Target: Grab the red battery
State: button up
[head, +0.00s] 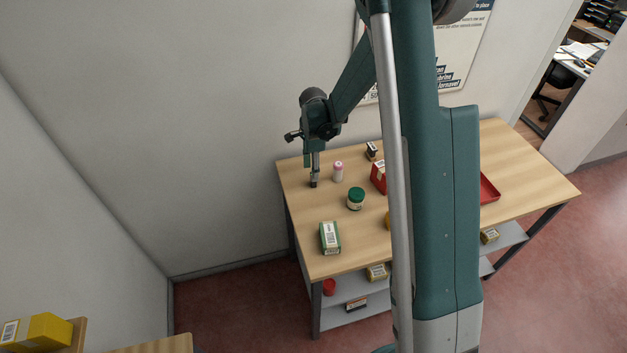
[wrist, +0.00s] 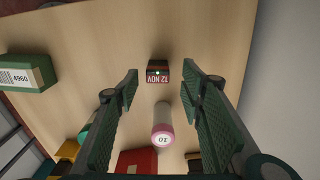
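A small dark block with a red band and white lettering (wrist: 158,76), which looks like the red battery, stands on the wooden table. In the wrist view it sits between the tips of my open gripper (wrist: 160,82), with clear gaps on both sides. In the head view my gripper (head: 314,170) points down over the table's left part; I cannot clearly tell the block from the dark fingertips there. The fingers hold nothing. A pink-and-white cylinder (wrist: 162,132) stands close by; in the head view it is just right of my gripper (head: 338,171).
On the table (head: 295,200) are a green-lidded jar (head: 356,198), a green-and-white box (head: 330,238), a red box (head: 378,177) and a small black box (head: 371,150). A red tray (head: 489,188) shows at right. My arm hides the table's middle. A wall stands behind.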

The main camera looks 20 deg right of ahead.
jog(key=shift+f, duration=0.25)
jog(key=shift+s+f+p, duration=0.2)
jog(key=shift+f+p, duration=0.2)
jog(key=shift+f, duration=2.05)
jog(key=c, duration=1)
